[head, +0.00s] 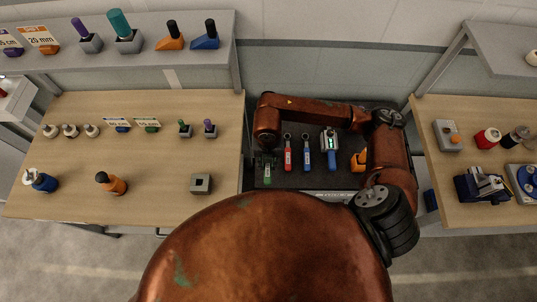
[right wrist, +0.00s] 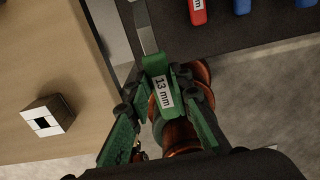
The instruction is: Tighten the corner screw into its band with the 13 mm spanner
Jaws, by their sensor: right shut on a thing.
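The 13 mm spanner (right wrist: 163,92) has a green handle with a white "13 mm" label and a grey metal shank. My right gripper (right wrist: 157,78) is shut on its green handle. In the head view the same spanner (head: 267,176) is at the left end of the dark tool surface, below my right gripper (head: 266,160). I cannot tell whether it touches that surface. Its far end is cut off in the right wrist view. I cannot make out the corner screw or its band. My left gripper is not in view.
A red spanner (head: 288,157) and a blue spanner (head: 306,157) lie close to the right, then a grey device (head: 329,141) and an orange object (head: 358,160).

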